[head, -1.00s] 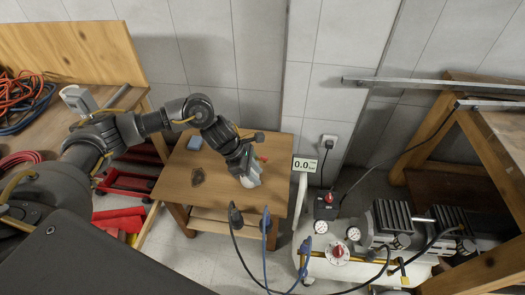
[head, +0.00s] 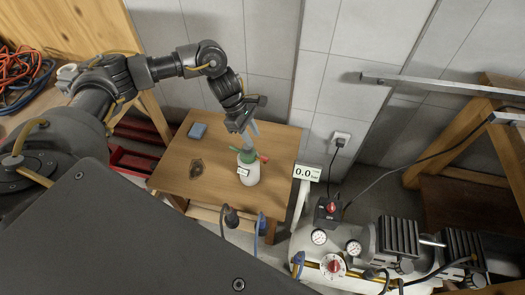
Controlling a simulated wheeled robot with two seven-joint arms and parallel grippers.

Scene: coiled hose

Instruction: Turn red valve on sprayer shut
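The sprayer (head: 250,172) is a white bottle with a green top, standing upright on the small wooden table (head: 185,170). Its red valve (head: 263,158) sticks out at the right of the green top. My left gripper (head: 249,134) points down just above the sprayer's top, left of and above the red valve in the picture. Pale grey parts show between the gripper and the green top, and I cannot tell whether they touch it or how far the fingers are apart. My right gripper is out of view.
A blue block (head: 198,130) and a dark flat piece (head: 196,168) lie on the table. A compressor (head: 375,245) with gauges and a 0.0 display (head: 307,172) stands to the right. Dark and blue hose ends (head: 231,216) hang at the table's front edge.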

